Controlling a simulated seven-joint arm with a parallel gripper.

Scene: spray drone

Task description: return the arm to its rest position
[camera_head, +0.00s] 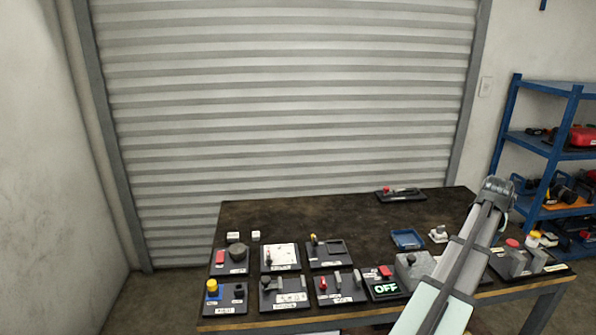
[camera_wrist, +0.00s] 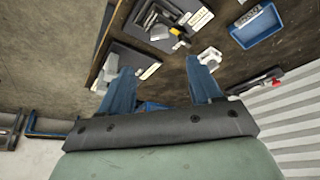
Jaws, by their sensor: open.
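My gripper (camera_wrist: 163,82) shows in the wrist view with its two blue fingers spread apart and nothing between them. It is over the table (camera_wrist: 215,45), with control panels beyond the fingertips. In the head view my arm (camera_head: 463,255) rises from the bottom right across the right part of the table. Its upper bend is near the table's back right. The gripper's fingers cannot be made out in that view, and the arm hides part of the panels behind it.
Several control panels (camera_head: 284,291) line the table's front. A blue tray (camera_head: 407,239) lies right of the middle, also in the wrist view (camera_wrist: 256,27). A panel with a red part (camera_head: 400,194) sits at the back. Blue shelves (camera_head: 548,140) stand right; a shutter (camera_head: 290,100) is behind.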

